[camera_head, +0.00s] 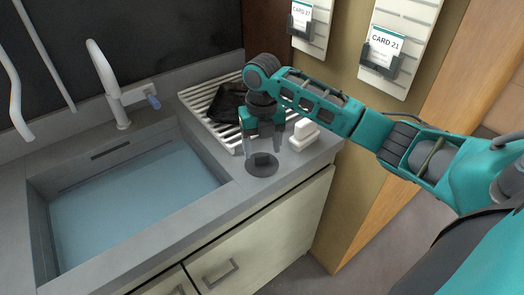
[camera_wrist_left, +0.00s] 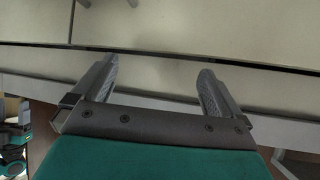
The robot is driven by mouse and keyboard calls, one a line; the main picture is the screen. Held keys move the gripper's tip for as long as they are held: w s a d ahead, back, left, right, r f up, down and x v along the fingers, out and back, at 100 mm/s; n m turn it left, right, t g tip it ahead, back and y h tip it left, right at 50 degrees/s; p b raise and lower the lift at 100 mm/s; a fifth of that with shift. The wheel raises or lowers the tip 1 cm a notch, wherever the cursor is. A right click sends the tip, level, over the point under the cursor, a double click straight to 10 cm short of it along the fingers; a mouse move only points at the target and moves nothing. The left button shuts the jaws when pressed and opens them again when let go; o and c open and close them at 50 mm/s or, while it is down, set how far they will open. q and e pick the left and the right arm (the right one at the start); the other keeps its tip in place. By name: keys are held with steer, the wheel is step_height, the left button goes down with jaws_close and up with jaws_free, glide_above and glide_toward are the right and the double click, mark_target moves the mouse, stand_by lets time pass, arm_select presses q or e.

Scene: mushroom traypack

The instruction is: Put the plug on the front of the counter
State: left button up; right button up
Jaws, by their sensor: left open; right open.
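The plug (camera_head: 261,167) is a dark round disc with a small raised knob. It lies flat on the grey counter (camera_head: 225,205), near its front edge and to the right of the sink. My right gripper (camera_head: 262,148) points down just above and behind the plug, with its fingers apart and nothing between them. I cannot tell whether the fingers touch the counter. My left gripper (camera_wrist_left: 155,72) shows in the left wrist view, open and empty in front of pale cabinet fronts; it is not in the head view.
The sink (camera_head: 130,200) holds bluish water, with a tap (camera_head: 107,80) behind it. A white drying rack (camera_head: 196,100) bears a dark item (camera_head: 232,102). A white block-like object (camera_head: 304,135) stands right of my right gripper. Card holders (camera_head: 381,65) hang on the wall.

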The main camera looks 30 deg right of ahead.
mark_target(262, 156)
step_height(262, 156, up, 10)
stand_by(0.3)
steer(key=shift+s+f, duration=0.1)
steer(key=shift+f, duration=0.05)
stand_by(0.3)
